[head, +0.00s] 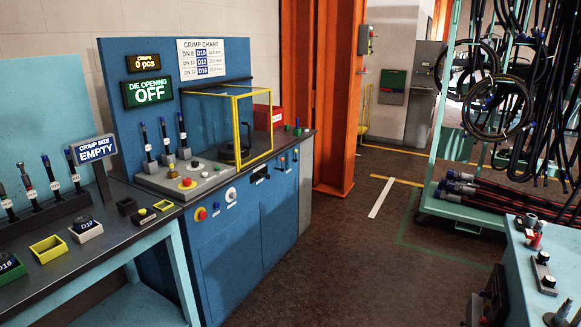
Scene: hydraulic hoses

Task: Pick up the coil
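A coil of black hose (488,136) hangs on the green hose rack (437,137) at the right of the head view. A second black coil (438,70) hangs behind it, a little higher and to the left. Straight lengths of dark hose (550,140) hang to the right and partly cover the rack. I cannot tell which coil the task means. Neither of my grippers shows in the head view.
A blue crimping machine (240,245) and a dark-topped bench (100,255) stand at the left. An orange column (334,100) rises behind. A light-topped table (530,290) with small fittings is at the lower right. The floor (370,270) between is clear.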

